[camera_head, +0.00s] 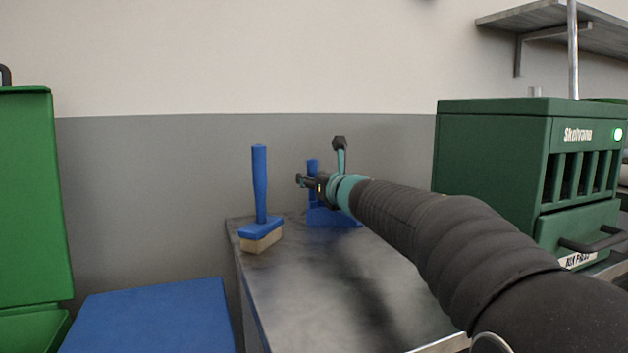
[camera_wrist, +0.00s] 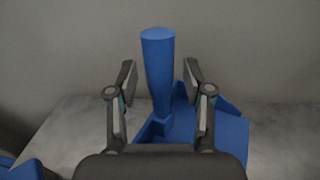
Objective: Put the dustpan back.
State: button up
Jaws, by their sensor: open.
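The blue dustpan (camera_head: 330,218) stands on the metal table by the grey wall, its handle upright. My arm and gripper partly cover it in the head view. In the wrist view the dustpan's handle (camera_wrist: 159,75) rises between the two fingers, with its pan (camera_wrist: 190,130) below and to the right. My gripper (camera_wrist: 160,72) is open, with a finger on each side of the handle and a visible gap to each. In the head view my gripper (camera_head: 301,181) is at handle height.
A blue brush (camera_head: 260,200) with tan bristles stands upright on the table (camera_head: 290,270), left of the dustpan. A dark green machine (camera_head: 490,150) is at the right. A green bin (camera_head: 30,200) and a blue surface (camera_head: 150,315) are at the left.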

jog(key=shift+s+r, duration=0.1)
jog(key=shift+r, duration=0.1)
jog(key=v, duration=1.1)
jog(key=shift+s+d+b, duration=0.2)
jog(key=shift+s+b, duration=0.15)
